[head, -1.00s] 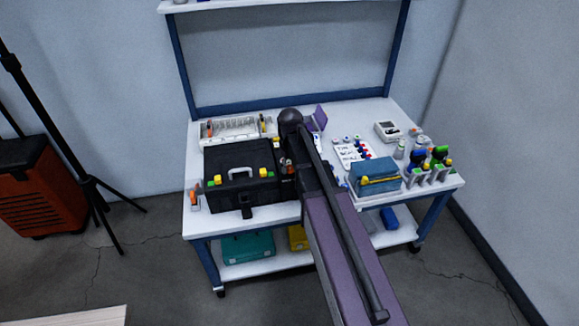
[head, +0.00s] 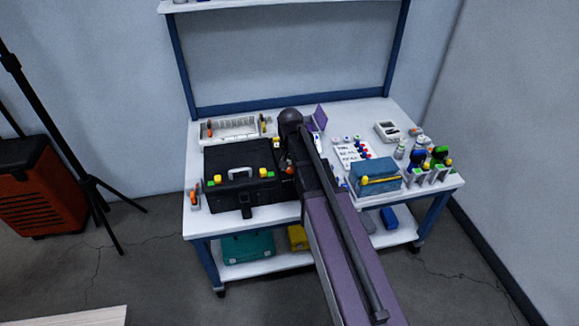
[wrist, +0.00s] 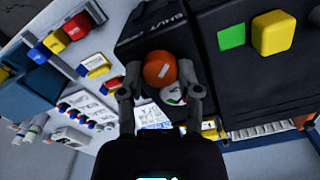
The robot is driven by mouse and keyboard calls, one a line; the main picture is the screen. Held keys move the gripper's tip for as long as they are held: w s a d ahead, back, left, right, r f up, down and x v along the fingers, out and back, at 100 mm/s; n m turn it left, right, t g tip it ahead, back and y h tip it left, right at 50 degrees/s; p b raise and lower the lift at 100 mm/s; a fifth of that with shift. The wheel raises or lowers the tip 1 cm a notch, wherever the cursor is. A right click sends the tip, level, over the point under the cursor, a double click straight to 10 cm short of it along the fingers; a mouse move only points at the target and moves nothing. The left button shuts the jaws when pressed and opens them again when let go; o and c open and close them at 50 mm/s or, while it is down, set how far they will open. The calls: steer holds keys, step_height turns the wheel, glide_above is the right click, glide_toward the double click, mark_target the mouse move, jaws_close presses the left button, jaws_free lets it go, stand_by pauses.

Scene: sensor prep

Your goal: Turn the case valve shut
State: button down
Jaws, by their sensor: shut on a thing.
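The black case (head: 225,165) stands on the left half of the bench top, lid closed, with a grey handle and yellow and green pieces on it. A white and green piece sits just below the knob in the wrist view. My arm hides part of the case's right side.
A blue pouch (head: 374,176) and a rack of green and blue-handled tools (head: 436,170) are right of my arm. A white tray (head: 228,129) lies behind the case. A printed card (head: 352,153) and small coloured parts lie between. The front left corner has little free room.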

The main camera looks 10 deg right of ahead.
steer(key=shift+s, duration=0.15)
steer(key=shift+c, duration=1.5)
jaws_free()
steer(key=shift+n, duration=0.4)
